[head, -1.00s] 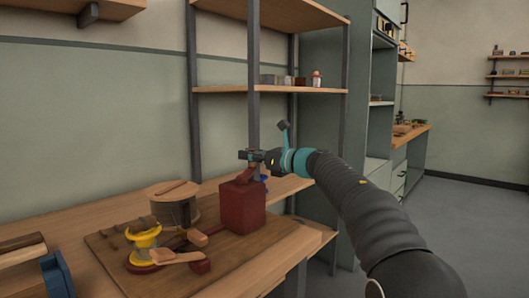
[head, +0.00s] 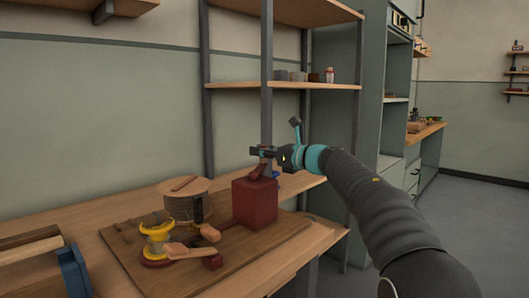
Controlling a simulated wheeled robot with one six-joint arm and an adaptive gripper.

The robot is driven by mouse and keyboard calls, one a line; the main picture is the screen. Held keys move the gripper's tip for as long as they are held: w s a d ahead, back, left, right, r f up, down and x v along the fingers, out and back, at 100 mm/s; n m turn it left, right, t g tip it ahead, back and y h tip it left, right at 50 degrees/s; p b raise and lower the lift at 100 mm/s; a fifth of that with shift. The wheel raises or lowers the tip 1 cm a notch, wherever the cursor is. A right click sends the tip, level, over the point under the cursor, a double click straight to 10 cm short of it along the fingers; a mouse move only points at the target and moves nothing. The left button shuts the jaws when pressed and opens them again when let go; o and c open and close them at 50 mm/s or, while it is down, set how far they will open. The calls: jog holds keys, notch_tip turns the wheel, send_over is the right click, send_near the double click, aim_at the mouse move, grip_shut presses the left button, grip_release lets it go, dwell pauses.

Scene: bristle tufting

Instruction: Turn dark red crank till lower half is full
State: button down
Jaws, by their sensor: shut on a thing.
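A dark red box (head: 256,204) stands upright on the wooden board, with a dark red crank (head: 259,171) on its top. My gripper (head: 264,155) is at the crank's upper end, above the box, and is shut on it. The fingers partly hide the crank's handle. A yellow spool-like piece (head: 156,236) stands on a dark red base at the board's front left, with a wooden paddle-shaped piece (head: 190,252) beside it. I cannot make out a lower half or how full it is.
The board (head: 240,262) lies on a wooden workbench (head: 75,215). A round wooden drum (head: 185,203) stands behind the yellow piece. A blue clamp-like thing (head: 74,272) is at the left. Shelf posts (head: 266,95) rise just behind the gripper.

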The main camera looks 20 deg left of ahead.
jog(key=shift+s+a+f, duration=0.3)
jog(key=shift+f, duration=0.05)
jog(key=c, duration=1.3)
grip_release()
jog(key=shift+s, duration=0.1)
jog(key=o, duration=0.3)
jog(key=shift+s+a+r+g, duration=0.1)
jog(key=shift+s+a+g, duration=0.05)
jog(key=shift+a+g, duration=0.15)
jog(key=shift+o, duration=0.2)
jog(key=shift+w+d+r, duration=0.15)
jog(key=shift+w+d, duration=0.05)
jog(key=shift+d, duration=0.75)
jog(key=s+d, duration=0.2)
jog(key=d, duration=0.8)
jog(key=shift+s+d, duration=0.2)
jog(key=shift+s, duration=0.1)
